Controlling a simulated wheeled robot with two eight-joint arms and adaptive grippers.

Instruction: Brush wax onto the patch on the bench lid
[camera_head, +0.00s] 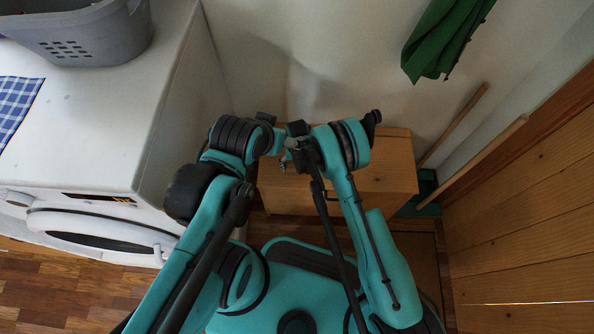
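The wooden bench (390,170) stands low against the wall, its light lid partly covered by my two arms. I see no patch on the bare part of the lid, and no brush or wax can be made out. My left arm bends over the lid's left side, and its gripper (268,122) is too small and dark to read. My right arm reaches over the middle of the lid, and its gripper (294,148) is close beside the left one, against the dark arm links. I cannot tell whether either holds anything.
A white washing machine (95,120) stands at the left, with a grey basket (80,35) and a blue checked cloth (15,105) on top. Wooden sticks (485,160) lean right of the bench. A wooden panel (530,210) borders the right.

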